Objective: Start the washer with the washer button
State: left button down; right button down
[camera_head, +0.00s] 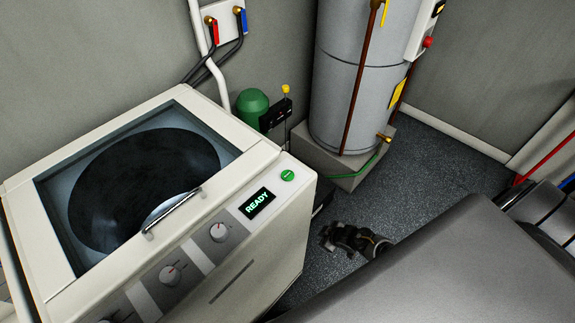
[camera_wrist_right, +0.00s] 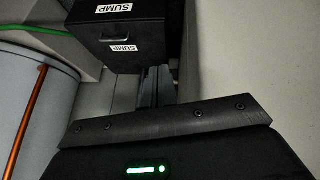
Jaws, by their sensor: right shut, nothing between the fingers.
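The white washer (camera_head: 262,240) stands at the left in the head view, with its dark glass lid closed. On its sloped panel a display (camera_head: 257,202) reads READY in green. The round green washer button (camera_head: 288,175) sits just right of the display, near the panel's right end, and is uncovered. My right gripper (camera_head: 327,237) is low beside the washer's right side, apart from the button and below panel height. In the right wrist view its fingers (camera_wrist_right: 157,86) are together and hold nothing. My left gripper is not in view.
Panel knobs (camera_head: 219,232) lie left of the display. A grey water heater (camera_head: 350,80) stands on a block behind my gripper. A green tank (camera_head: 252,106) is behind the washer. The right wrist view shows a black box marked SUMP (camera_wrist_right: 145,30). Dark floor (camera_head: 440,170) is clear at right.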

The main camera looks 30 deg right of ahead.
jog(key=w+a+r+n+t+y+p, duration=0.1)
jog(key=w+r+n+p, duration=0.1)
jog(key=w+r, duration=0.7)
jog(key=w+r+n+t+y+p, duration=0.1)
jog(key=w+r+n+p, duration=0.2)
jog(key=r, duration=1.1)
jog(key=w+a+r+n+t+y+p, duration=0.1)
jog(key=w+r+y+p, duration=0.1)
jog(key=w+r, duration=0.75)
jog(key=s+a+r+n+y+p, duration=0.1)
jog(key=a+r, duration=0.1)
jog(key=r, duration=0.4)
jog(key=s+a+r+n+y+p, duration=0.1)
jog(key=a+r+n+p, duration=0.15)
jog(key=r, duration=0.35)
jog(key=s+a+r+n+g+y+p, duration=0.1)
jog(key=s+a+r+n+g+p, duration=0.2)
jog(key=s+r, duration=0.9)
jog(key=s+a+n+g, duration=0.2)
jog(key=s+a+n, duration=0.1)
jog(key=shift+s+r, duration=0.15)
jog(key=shift+s, duration=0.25)
jog(key=shift+a, duration=0.1)
